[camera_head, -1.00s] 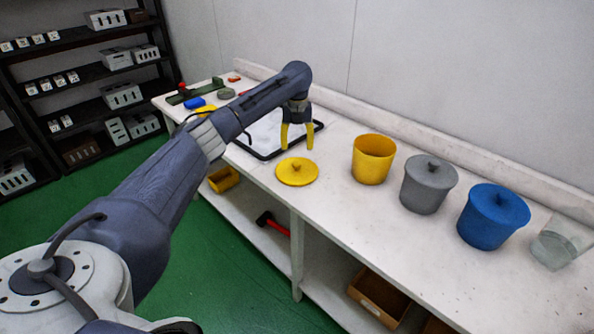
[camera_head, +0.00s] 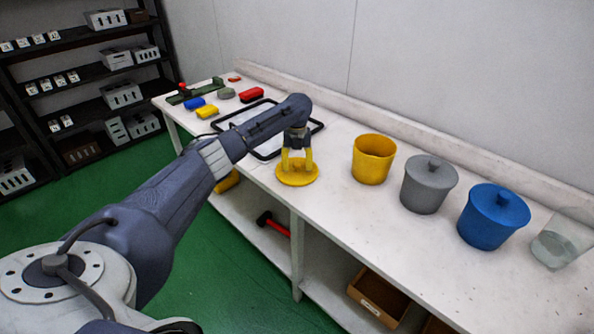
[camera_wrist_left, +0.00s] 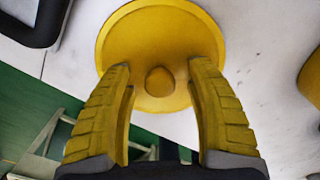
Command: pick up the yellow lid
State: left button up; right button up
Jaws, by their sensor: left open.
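The yellow lid (camera_head: 297,178) lies flat on the white table, knob up, left of the open yellow pot (camera_head: 373,159). My left gripper (camera_head: 297,165) is directly over the lid with its yellow fingers pointing down. In the left wrist view the lid (camera_wrist_left: 160,30) fills the upper middle, with its round knob (camera_wrist_left: 160,81) between the fingers. The left gripper (camera_wrist_left: 160,75) is open there, with a clear gap on both sides of the knob. Whether the fingertips touch the lid's top cannot be told. My right gripper is not in view.
A grey lidded pot (camera_head: 428,186), a blue lidded pot (camera_head: 492,217) and a clear container (camera_head: 562,242) stand to the right of the yellow pot. A black-rimmed tray (camera_head: 318,127) lies behind the gripper. Small coloured blocks sit at the table's far left end.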

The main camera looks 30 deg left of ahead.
pick_arm(q)
jog(key=shift+f, duration=0.2)
jog(key=shift+o, duration=0.2)
grip_shut()
